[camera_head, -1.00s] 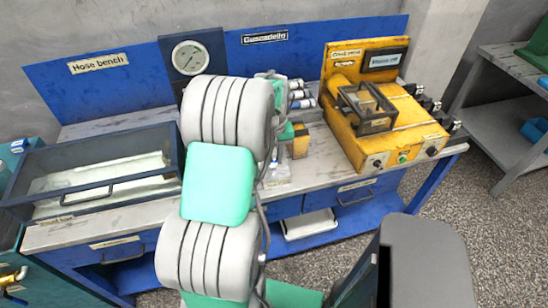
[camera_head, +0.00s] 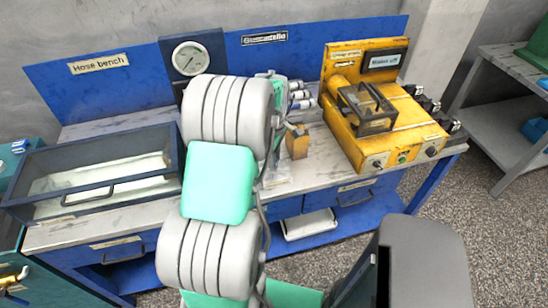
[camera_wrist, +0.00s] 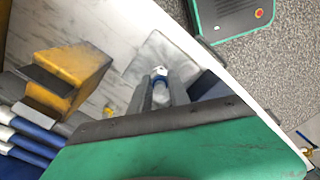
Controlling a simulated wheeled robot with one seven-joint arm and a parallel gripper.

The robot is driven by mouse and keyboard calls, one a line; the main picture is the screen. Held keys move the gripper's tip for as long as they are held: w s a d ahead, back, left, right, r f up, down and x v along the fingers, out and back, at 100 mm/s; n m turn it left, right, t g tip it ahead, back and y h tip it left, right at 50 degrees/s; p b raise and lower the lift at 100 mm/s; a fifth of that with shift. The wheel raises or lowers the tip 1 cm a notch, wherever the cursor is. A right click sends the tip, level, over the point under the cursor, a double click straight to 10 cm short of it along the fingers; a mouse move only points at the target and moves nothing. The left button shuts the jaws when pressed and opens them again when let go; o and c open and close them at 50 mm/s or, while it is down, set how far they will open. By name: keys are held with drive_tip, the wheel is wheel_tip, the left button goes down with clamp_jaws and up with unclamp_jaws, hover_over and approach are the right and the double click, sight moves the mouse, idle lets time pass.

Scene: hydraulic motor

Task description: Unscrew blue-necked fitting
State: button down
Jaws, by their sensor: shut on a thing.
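In the wrist view, my gripper (camera_wrist: 160,92) has its two grey fingers closed around a small fitting (camera_wrist: 159,73). The fitting has a white end and a blue band between the fingertips. It shows over a pale grey plate (camera_wrist: 143,62) on the bench; whether it is seated in something there is hidden. In the head view, my arm covers most of the gripper and the fitting cannot be made out.
A yellow block with dark parts (camera_wrist: 72,70) stands left of the fingers, also visible in the head view (camera_head: 297,143). Blue-and-white cylinders (camera_wrist: 22,135) lie beside it. A yellow machine (camera_head: 400,130) stands at right, a glass-lidded case (camera_head: 100,180) at left.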

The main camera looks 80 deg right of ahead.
drive_tip(key=shift+n, duration=0.8)
drive_tip(key=c, duration=1.3)
unclamp_jaws()
drive_tip(key=m, duration=1)
drive_tip(key=shift+m, duration=0.4)
